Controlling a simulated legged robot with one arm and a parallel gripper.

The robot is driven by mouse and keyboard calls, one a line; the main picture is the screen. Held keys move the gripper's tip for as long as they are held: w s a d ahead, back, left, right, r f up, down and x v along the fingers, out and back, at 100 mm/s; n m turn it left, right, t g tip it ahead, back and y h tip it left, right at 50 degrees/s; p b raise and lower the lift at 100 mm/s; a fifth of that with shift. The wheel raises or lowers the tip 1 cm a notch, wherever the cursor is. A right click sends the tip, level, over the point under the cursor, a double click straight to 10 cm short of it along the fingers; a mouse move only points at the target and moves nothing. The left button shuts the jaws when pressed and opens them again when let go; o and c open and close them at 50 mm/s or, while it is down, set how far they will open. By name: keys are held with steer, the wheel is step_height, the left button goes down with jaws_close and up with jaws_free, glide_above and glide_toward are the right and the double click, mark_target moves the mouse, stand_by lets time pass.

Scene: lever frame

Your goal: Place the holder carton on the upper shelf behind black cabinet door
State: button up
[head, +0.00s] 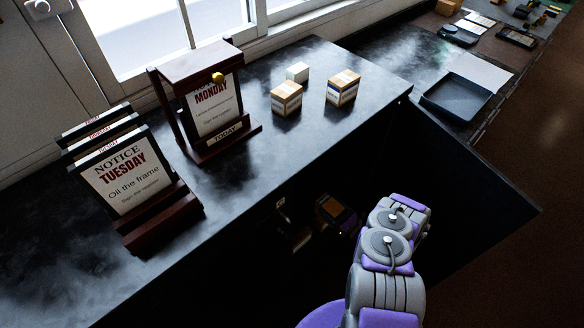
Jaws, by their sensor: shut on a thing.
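The black cabinet door (480,190) stands open at the right of the black counter. The cabinet interior below the counter edge is very dark. A dim brown-orange carton-like shape (337,212) shows in there, left of my arm. I cannot tell whether it is the holder carton or what it rests on. The upper shelf cannot be made out. My arm reaches up from the bottom toward the open cabinet. My gripper's fingers cannot be made out, hidden by the arm or lost in the dark.
Two brown-and-white cartons (286,98) (343,88) and a small white box (297,72) stand on the counter (240,160). Left are a wooden notice frame (213,105) and a rack of notice cards (125,172). A dark tray (462,98) lies at the upper right.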

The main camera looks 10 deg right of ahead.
steer(key=b+x, duration=0.1)
steer(key=x, duration=0.4)
steer(key=f+b+x, duration=0.1)
steer(key=x, duration=0.4)
steer(key=d+b+x, duration=0.1)
steer(key=x, duration=0.4)
steer(key=shift+w+a+f+b, duration=0.1)
steer(key=shift+w+f+b, duration=0.15)
steer(key=shift+w+b, duration=0.15)
steer(key=shift+w+a, duration=0.2)
steer(key=shift+w, duration=0.5)
step_height(320, 180, down, 3)
steer(key=shift+f+b, duration=0.25)
steer(key=shift+b, duration=0.65)
steer(key=o, duration=1.2)
steer(key=shift+s, duration=0.15)
steer(key=p+v, duration=0.1)
steer(key=v, duration=1)
steer(key=shift+s+d, duration=0.15)
steer(key=shift+d, duration=0.1)
steer(key=shift+s, duration=0.2)
steer(key=shift+d, duration=0.1)
